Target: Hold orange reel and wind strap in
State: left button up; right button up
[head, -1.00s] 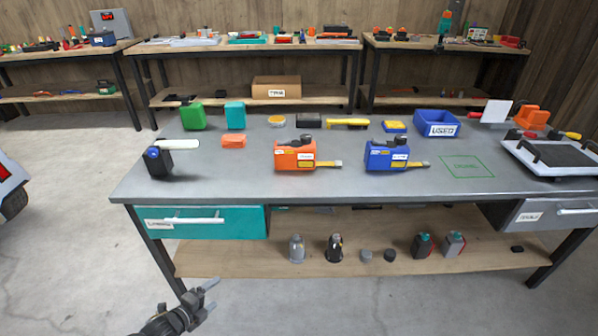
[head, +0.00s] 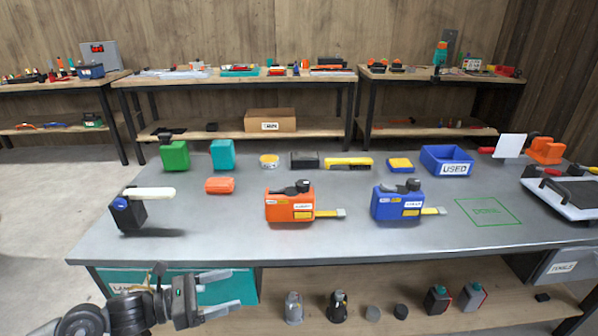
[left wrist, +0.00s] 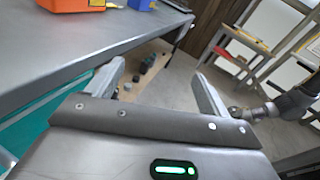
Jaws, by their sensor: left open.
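The orange reel (head: 290,204) stands on the grey bench, with a black knob on top and a yellow strap with a grey end (head: 329,213) sticking out to its right. A blue reel (head: 397,203) of the same kind stands to its right, its strap also out to the right. My left gripper (head: 236,292) is open and empty in front of the bench's teal drawer, below the top and apart from both reels. In the left wrist view its two fingers (left wrist: 158,82) are spread, and part of the orange reel (left wrist: 73,5) shows at the top edge. My right gripper is not identifiable.
The bench top (head: 250,245) is clear in front of the reels. A black device with a white lever (head: 130,208) stands at the left. An orange block (head: 219,185), a blue bin (head: 447,160) and a green marked square (head: 488,211) are also there. The front edge lies above my gripper.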

aim_at(303, 186)
jog(key=i, duration=0.95)
